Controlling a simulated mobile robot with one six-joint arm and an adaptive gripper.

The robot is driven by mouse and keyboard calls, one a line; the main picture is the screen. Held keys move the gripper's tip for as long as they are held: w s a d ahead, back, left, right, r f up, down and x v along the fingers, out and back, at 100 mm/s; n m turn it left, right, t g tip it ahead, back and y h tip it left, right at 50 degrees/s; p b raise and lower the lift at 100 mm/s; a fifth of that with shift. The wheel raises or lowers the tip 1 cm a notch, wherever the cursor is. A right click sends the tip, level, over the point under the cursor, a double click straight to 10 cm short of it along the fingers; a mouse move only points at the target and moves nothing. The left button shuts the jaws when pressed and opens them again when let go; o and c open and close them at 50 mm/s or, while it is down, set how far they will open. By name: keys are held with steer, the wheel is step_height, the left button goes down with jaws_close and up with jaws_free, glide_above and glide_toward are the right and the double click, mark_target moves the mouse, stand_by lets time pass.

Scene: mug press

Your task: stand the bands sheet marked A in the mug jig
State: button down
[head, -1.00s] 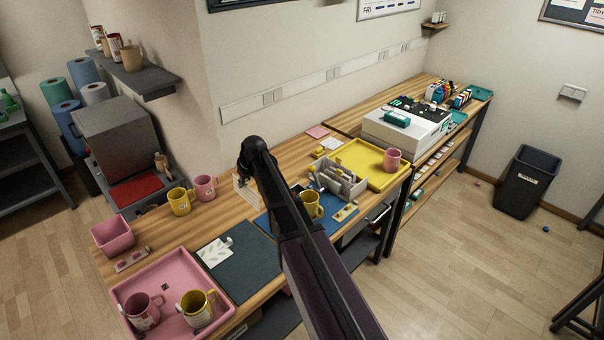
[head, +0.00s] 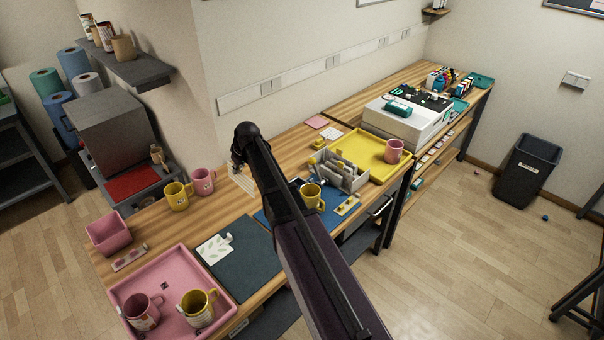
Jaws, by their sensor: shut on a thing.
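A yellow mug (head: 311,195) is on a blue mat (head: 326,218), partly behind my arm. A grey divided holder (head: 343,178) stands behind it. I cannot tell which fixture is the mug jig. A white sheet with a leaf pattern (head: 214,248) lies on a dark mat (head: 242,270).
A pink tray (head: 175,268) at the front left holds a pink and a yellow mug. A yellow tray (head: 365,150) with a pink mug lies right. My arm covers the middle bench.

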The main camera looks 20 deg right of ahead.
steer(key=s+d+f+m+g+h+b, duration=0.1)
steer(key=d+f+m+h+b, duration=0.2)
steer(key=d+m, duration=0.5)
steer(key=s+d+f+m+g+h+b, duration=0.1)
steer(key=s+d+f+m+h+b, duration=0.1)
steer(key=d+m, duration=0.7)
steer(key=shift+s+d+f+h+b, duration=0.25)
steer(key=shift+d+f+h+b, duration=0.75)
steer(key=shift+d, duration=2.15)
steer(key=shift+f+y+b, duration=0.3)
steer(key=shift+f+b, duration=0.05)
steer(key=shift+f, duration=0.1)
steer(key=shift+f+b, duration=1.55)
steer(key=c, duration=0.6)
jaws_free()
steer(key=shift+c, duration=0.2)
